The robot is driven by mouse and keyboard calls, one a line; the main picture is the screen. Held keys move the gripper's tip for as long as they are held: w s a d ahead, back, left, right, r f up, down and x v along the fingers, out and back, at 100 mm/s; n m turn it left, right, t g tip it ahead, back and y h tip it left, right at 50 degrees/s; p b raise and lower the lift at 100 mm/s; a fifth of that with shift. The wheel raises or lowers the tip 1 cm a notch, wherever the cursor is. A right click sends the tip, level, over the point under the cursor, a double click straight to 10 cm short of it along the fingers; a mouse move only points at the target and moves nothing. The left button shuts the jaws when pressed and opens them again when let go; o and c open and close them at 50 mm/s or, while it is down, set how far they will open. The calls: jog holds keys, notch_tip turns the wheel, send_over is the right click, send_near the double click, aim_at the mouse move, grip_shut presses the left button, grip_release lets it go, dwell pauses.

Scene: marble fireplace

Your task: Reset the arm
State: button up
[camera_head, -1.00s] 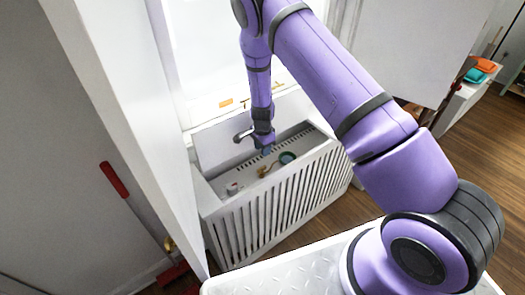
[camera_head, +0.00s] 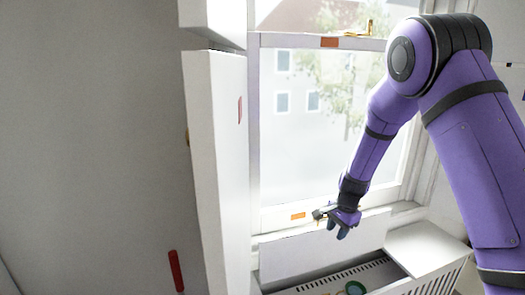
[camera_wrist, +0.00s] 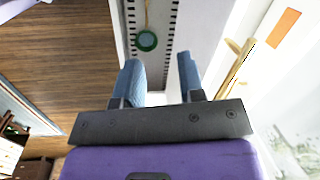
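My gripper (camera_head: 340,228) hangs at the end of my purple arm, in front of the window and above the white radiator cover (camera_head: 420,250). In the wrist view my gripper (camera_wrist: 160,75) shows two blue fingers set well apart, with nothing between them. A dark green ring (camera_head: 355,288) lies on the radiator cover. It shows beyond the fingertips in the wrist view (camera_wrist: 146,40), apart from them, with a thin yellowish item (camera_wrist: 148,14) beside it.
The window (camera_head: 320,100) stands behind my arm, with orange labels and a brass handle (camera_head: 362,29). A white panel (camera_head: 220,170) stands upright to the left of the window. A red-handled tool (camera_head: 175,270) is at the lower left. Wooden floor (camera_wrist: 60,60) shows in the wrist view.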

jog(key=s+d+r+n+t, duration=0.1)
jog(key=s+r+n, duration=0.1)
jog(key=s+r, duration=0.45)
jog(key=s+d+r+n, duration=0.1)
jog(key=s+r+n, duration=0.15)
jog(key=r, duration=0.65)
jog(key=s+d+r+n+t, duration=0.1)
jog(key=s+r, duration=0.4)
jog(key=r, duration=0.3)
jog(key=s+d+r+n+t, duration=0.1)
jog(key=s+d+r+n, duration=0.1)
jog(key=s, duration=0.9)
jog(key=s+d+r+n+t+h, duration=0.1)
jog(key=s+r+n, duration=0.3)
jog(key=s, duration=0.7)
notch_tip(320, 180, up, 2)
jog(key=shift+s+d+r, duration=0.2)
jog(key=shift+s+d, duration=0.2)
jog(key=shift+d, duration=0.05)
